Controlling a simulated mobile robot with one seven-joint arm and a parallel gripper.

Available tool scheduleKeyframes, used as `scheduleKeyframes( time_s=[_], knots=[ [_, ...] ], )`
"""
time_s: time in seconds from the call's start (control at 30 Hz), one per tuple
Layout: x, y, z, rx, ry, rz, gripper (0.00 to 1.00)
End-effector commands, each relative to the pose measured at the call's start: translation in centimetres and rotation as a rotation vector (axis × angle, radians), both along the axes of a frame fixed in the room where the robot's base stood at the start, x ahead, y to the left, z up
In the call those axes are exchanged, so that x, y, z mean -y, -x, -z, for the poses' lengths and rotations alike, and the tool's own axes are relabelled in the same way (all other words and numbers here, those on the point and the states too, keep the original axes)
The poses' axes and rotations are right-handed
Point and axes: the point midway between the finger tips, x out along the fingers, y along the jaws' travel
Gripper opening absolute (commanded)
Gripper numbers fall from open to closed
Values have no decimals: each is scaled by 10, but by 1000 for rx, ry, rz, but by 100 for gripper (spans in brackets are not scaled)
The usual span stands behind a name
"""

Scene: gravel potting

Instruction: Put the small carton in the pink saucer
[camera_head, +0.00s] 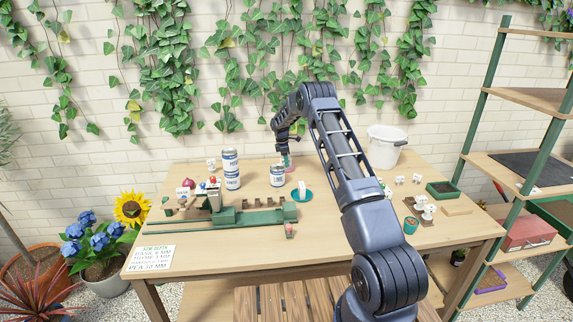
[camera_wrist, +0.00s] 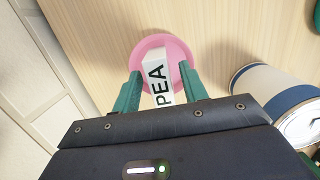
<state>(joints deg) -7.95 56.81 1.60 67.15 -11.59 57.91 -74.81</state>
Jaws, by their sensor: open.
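In the wrist view, the pink saucer (camera_wrist: 168,41) lies on the wooden table. A small white carton marked PEA (camera_wrist: 158,84) is over or in the saucer, with its far end inside the saucer's outline. I cannot tell whether its base touches the saucer. My gripper (camera_wrist: 159,72) is open, with one green finger on each side of the carton. A gap shows beside the far part of the carton. In the head view, my gripper (camera_head: 286,160) is low at the back of the table, and the saucer and carton are mostly hidden there.
A tall white-and-blue can stack (camera_head: 231,169) and a shorter can (camera_head: 277,176) stand near my gripper. A teal saucer (camera_head: 302,195) with a white item lies in front. A green rack (camera_head: 240,217) is at front left. A white bucket (camera_head: 385,147) stands at back right.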

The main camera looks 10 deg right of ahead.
Motion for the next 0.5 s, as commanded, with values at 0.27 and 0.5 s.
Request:
scheduleKeyframes(
  time_s=[0.27,0.5],
  knots=[
    [-8,0,-55,2,0,0,43],
    [-13,0,-89,2,0,0,43]
  ],
)
